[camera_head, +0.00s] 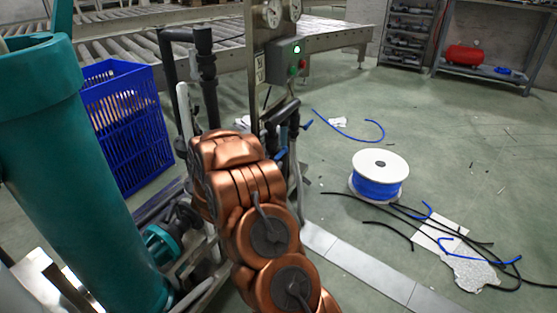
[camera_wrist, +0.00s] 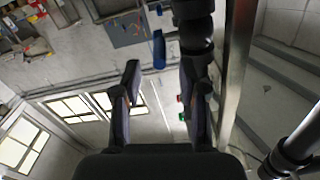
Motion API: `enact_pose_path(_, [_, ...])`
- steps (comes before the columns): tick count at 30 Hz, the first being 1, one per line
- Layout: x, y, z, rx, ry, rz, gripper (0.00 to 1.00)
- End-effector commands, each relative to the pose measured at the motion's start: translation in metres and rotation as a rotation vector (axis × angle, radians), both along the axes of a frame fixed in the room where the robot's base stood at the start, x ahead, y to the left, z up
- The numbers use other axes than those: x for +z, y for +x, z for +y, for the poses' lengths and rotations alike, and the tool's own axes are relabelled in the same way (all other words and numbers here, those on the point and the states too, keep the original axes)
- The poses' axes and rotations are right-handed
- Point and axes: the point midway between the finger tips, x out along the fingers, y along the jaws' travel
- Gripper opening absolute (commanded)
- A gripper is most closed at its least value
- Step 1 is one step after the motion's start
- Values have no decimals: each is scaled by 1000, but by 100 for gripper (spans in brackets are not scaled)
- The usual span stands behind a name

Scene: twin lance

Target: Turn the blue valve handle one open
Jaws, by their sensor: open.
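A blue valve handle (camera_wrist: 159,49) shows in the wrist view, just beyond my fingertips and roughly in line with the gap between them. It lies beside a thick black pipe (camera_wrist: 193,30). My gripper (camera_wrist: 158,72) is open, with nothing held between its two dark fingers. In the head view, a small blue handle (camera_head: 307,124) sticks out to the right of the dark fittings below the control box. My copper arm reaches up to these fittings and hides much of the area. I cannot tell from the markings which handle is number one.
A control box (camera_head: 284,60) with a green light stands above the fittings. A blue crate (camera_head: 125,125) and a large teal cylinder (camera_head: 75,170) are on the left. A blue cable spool (camera_head: 379,178) and loose cables lie on the floor at right. A conveyor runs behind.

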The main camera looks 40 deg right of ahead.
Motion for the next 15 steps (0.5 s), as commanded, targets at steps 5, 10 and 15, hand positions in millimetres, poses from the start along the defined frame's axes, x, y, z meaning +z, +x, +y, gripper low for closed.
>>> enact_pose_path(5, [-2,6,-25,-4,-2,-4,42])
enact_pose_path(10, [-2,11,-43,-5,0,-3,42])
enact_pose_path(15, [-1,13,-51,-3,0,-1,42])
